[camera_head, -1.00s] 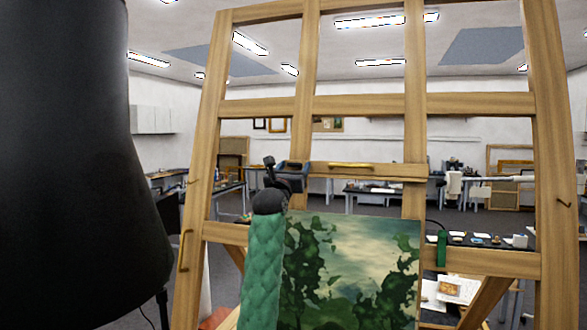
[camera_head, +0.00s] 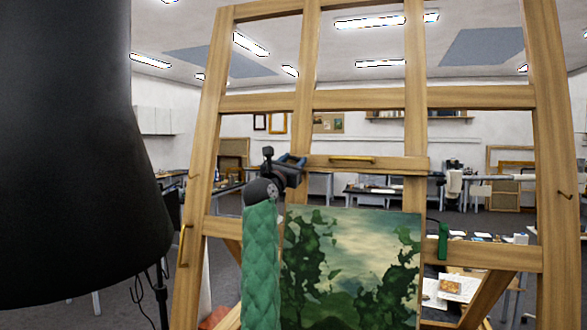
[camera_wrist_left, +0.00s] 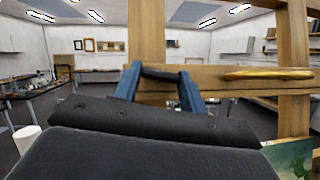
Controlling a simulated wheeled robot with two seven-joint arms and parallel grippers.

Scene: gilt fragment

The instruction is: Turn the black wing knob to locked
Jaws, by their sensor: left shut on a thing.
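The black wing knob (camera_wrist_left: 163,73) shows in the left wrist view as a short dark bar between two blue fingertips, in front of the wooden easel's crossbar. It lies nearly level, with its right end slightly lower. My left gripper (camera_wrist_left: 162,80) is shut on it. In the head view my left gripper (camera_head: 292,162) is at the left end of the crossbar (camera_head: 385,167), and it hides the knob there. No lock marking is readable. My right gripper is not in view.
The wooden easel (camera_head: 480,97) fills the middle, with a green landscape painting (camera_head: 350,265) below the crossbar. A brass handle (camera_head: 352,159) is on the crossbar, right of my gripper. A large black shape (camera_head: 70,150) blocks the left side. Worktables stand behind.

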